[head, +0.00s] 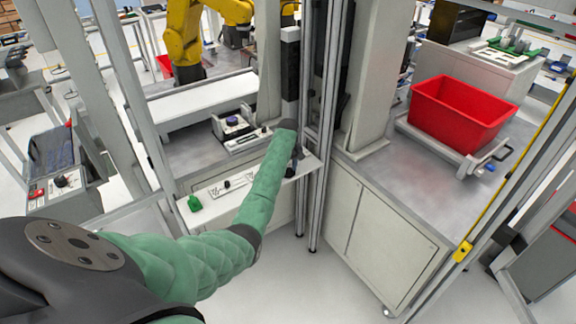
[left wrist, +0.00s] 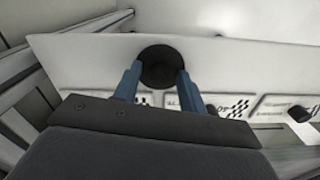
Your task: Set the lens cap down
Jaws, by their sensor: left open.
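The lens cap is a round black disc (left wrist: 161,66) in the left wrist view, on or just above the plain white part of a narrow shelf (left wrist: 235,62). My left gripper (left wrist: 158,72) is open, with a blue finger on either side of the disc. The fingertips are close to its edge; I cannot tell whether they touch it. In the head view my left gripper (head: 294,163) is a small dark shape at the shelf's right end, and the cap cannot be made out there. My right gripper is not in view.
The shelf bears printed white panels (left wrist: 185,101) and small black parts (left wrist: 299,112). A green object (head: 195,203) sits at its left end. Metal posts (head: 323,120) rise close to my left arm's end. A red bin (head: 462,112) stands on the right bench.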

